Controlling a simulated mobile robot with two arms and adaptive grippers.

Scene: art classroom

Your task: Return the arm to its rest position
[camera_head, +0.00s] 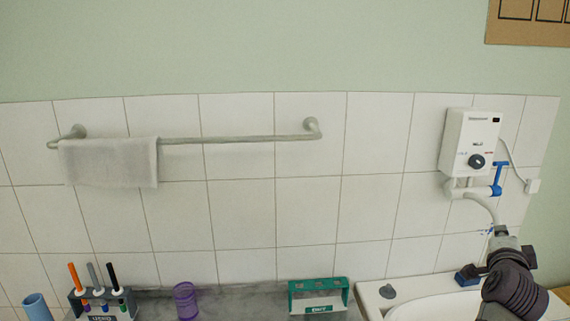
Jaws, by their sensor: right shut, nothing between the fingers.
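My right arm comes in at the lower right corner, in front of the white sink. Its dark grey gripper (501,232) points up toward the wall, below the white water heater (468,141) and close to the heater's curved spout (483,204) in the picture. The gripper is shut with nothing seen in it. My left gripper is out of view.
A wall rail (235,139) holds a grey towel (108,162). Below stand a blue cup (37,307), a marker holder (100,305), a purple mesh cup (186,301) and a green box (318,296) on a grey counter (240,300). The sink (430,305) is at right.

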